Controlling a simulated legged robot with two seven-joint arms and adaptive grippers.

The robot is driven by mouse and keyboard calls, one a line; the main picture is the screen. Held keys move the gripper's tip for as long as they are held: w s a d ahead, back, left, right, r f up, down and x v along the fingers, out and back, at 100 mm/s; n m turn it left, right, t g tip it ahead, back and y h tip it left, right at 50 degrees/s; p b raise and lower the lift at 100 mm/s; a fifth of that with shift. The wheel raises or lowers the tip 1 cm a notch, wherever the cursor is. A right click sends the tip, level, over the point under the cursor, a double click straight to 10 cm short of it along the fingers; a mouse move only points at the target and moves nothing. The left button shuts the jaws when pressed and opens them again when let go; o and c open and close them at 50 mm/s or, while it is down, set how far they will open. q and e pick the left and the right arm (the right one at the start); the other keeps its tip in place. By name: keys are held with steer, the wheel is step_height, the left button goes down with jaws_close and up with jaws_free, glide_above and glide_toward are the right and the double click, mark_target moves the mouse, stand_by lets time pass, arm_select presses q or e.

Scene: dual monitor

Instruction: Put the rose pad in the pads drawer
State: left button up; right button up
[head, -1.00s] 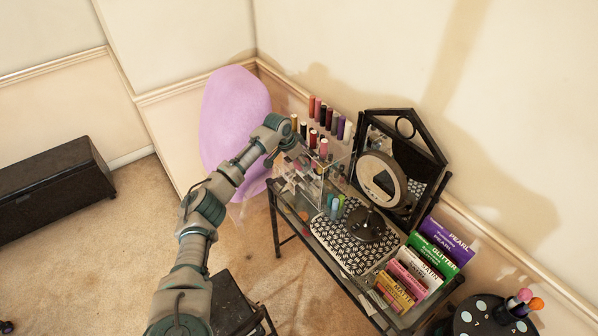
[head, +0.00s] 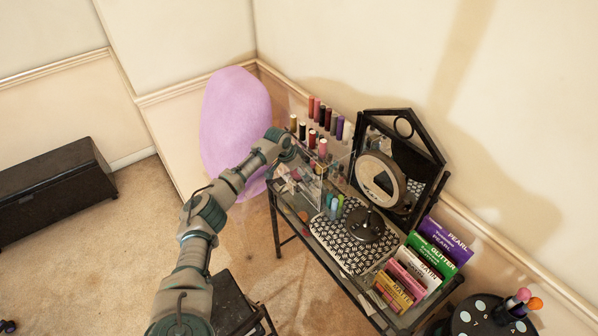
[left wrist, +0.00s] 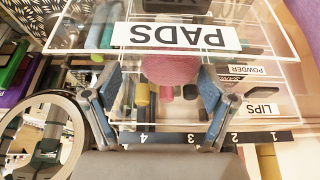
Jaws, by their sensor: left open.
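My left gripper (left wrist: 162,100) is open, its two fingers on either side of the rose pad (left wrist: 170,70) in the left wrist view. The pad is beside the clear panel with the upside-down PADS label (left wrist: 178,37). I cannot tell whether it is inside that drawer or whether a finger touches it. In the head view my left arm reaches over the clear organizer (head: 318,186), and the fingertips and pad are not clearly seen there. My right gripper is not in view.
The organizer stands on a small glass-topped table, with several lipsticks (head: 323,112) at its back. POWDER (left wrist: 246,70) and LIPS (left wrist: 262,108) labels sit beside the pads panel.

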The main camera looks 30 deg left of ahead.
arm_select(q)
steer(key=shift+s+a, duration=0.1)
steer(key=shift+a, duration=0.05)
steer(key=shift+a+f, duration=0.1)
steer(key=shift+a, duration=0.5)
steer(key=v, duration=0.2)
steer(key=shift+r, duration=0.3)
steer(key=v, duration=0.9)
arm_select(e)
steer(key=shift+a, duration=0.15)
arm_select(q)
steer(key=shift+s+r, duration=0.1)
steer(key=shift+s, duration=0.05)
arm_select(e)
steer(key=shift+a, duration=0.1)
arm_select(q)
steer(key=shift+d, duration=0.2)
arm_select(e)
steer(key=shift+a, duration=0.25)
